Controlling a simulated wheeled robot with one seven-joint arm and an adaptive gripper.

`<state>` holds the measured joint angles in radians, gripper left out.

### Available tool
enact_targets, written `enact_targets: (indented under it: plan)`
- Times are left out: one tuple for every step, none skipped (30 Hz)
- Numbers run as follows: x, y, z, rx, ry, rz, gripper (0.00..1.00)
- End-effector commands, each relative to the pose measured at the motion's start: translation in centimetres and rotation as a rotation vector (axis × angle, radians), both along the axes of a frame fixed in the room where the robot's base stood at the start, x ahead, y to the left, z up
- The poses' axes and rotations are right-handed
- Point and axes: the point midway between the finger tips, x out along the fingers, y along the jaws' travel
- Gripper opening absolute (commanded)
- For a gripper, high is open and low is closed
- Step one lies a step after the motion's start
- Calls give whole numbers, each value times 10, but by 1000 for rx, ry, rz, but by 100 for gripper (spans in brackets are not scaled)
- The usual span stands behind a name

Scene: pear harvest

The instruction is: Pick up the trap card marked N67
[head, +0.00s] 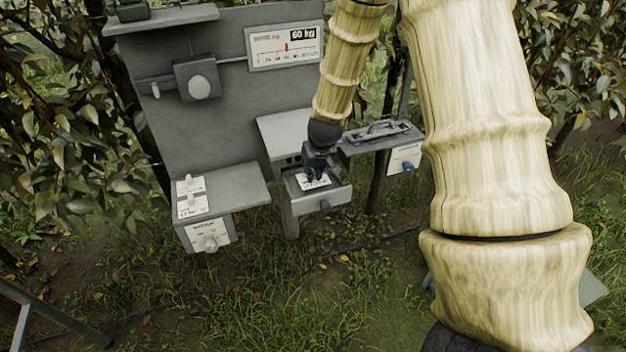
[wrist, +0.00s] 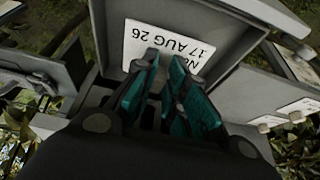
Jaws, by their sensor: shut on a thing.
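A white trap card (head: 310,183) is in the open grey drawer (head: 316,203) below the board. The rest of that line is hidden, so I cannot read the full mark. My gripper (head: 317,174) reaches down into the drawer. Its teal fingers (wrist: 165,62) are shut on the card's near edge in the wrist view. I cannot tell whether the card is clear of the drawer floor.
A grey board behind carries a scale plate (head: 285,46) reading 60 kg. A shelf with labels and a knob (head: 210,243) stands left of the drawer. A shelf with a metal-handled item (head: 380,132) is on the right. Leafy branches frame both sides. Grass in front is open.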

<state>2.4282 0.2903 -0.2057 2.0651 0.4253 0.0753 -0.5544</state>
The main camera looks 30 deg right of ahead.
Motion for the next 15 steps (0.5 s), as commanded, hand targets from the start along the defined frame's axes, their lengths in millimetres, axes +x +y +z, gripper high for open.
enact_targets:
  plan:
    - [1,0,7,-3,-3,2,4]
    - [1,0,12,-3,-3,2,4]
    - [2,0,18,-3,-4,2,4]
    - [1,0,21,-3,-3,2,4]
    - [2,0,26,-2,-5,2,4]
    - [2,-1,31,-3,-4,2,4]
    - [2,0,35,-3,-4,2,4]
    - [2,0,39,-3,-4,2,4]
    - [-4,1,39,-1,-2,1,4]
    - [-11,3,37,1,0,0,4]
    - [-16,4,37,1,0,0,4]
    - [-23,6,38,1,-1,0,4]
    - [-28,7,38,0,-2,0,4]
    - [-33,8,38,0,-2,1,4]
    - [-41,10,38,0,-2,1,4]
